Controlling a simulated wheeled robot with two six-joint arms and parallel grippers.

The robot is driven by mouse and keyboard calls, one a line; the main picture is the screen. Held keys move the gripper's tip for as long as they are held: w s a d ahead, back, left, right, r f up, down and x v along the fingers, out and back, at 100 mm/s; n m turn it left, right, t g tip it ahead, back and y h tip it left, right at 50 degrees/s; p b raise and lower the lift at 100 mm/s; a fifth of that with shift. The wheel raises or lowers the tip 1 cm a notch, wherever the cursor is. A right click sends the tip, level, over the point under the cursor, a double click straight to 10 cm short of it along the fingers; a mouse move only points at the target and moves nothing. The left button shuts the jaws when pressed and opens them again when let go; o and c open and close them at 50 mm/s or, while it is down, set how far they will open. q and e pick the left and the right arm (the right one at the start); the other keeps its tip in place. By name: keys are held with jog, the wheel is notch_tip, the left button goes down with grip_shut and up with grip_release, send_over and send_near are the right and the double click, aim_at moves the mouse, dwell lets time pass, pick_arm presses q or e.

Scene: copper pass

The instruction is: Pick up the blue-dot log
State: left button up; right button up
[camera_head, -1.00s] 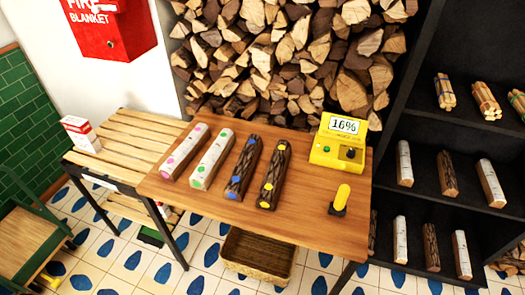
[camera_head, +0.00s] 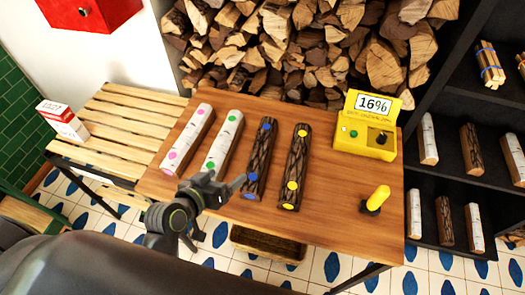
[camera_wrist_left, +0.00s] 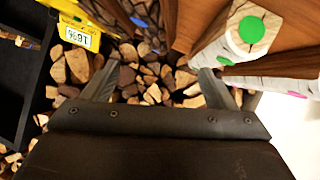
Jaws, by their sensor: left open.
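The blue-dot log (camera_head: 259,160), dark-barked with blue dots, lies on the wooden table (camera_head: 340,215), third from the left in a row. Its lower end is near my left gripper (camera_head: 222,190), which is open and empty at the table's front edge, left of that end. Whether a finger touches the log I cannot tell. In the left wrist view, both fingers (camera_wrist_left: 158,86) are spread with nothing between them. A dark log with a blue dot (camera_wrist_left: 145,22) shows at the top of that view. My right gripper is not in view.
The green-dot log (camera_head: 223,140) is close on the left, with the pink-dot log (camera_head: 188,138) beyond. The yellow-dot log (camera_head: 294,168) is on the right. A yellow moisture meter (camera_head: 368,130) and yellow-handled tool (camera_head: 378,198) stand farther right. A basket (camera_head: 268,245) is below.

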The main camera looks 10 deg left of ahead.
pick_arm(q)
jog(key=p, duration=0.1)
send_near(254, 157)
jog(key=x, duration=0.5)
jog(key=shift+w+a+f, duration=0.15)
jog(key=shift+a+f, duration=0.15)
jog(key=shift+w+d+f, duration=0.15)
jog(key=shift+w+d, duration=0.05)
jog(key=shift+w, duration=0.3)
jog(key=x, duration=0.1)
jog(key=p+x, duration=0.1)
jog(key=x, duration=0.1)
jog(key=shift+w+d, duration=0.35)
jog(key=shift+w+f, duration=0.2)
jog(key=shift+w, duration=0.1)
jog(key=shift+c, duration=0.4)
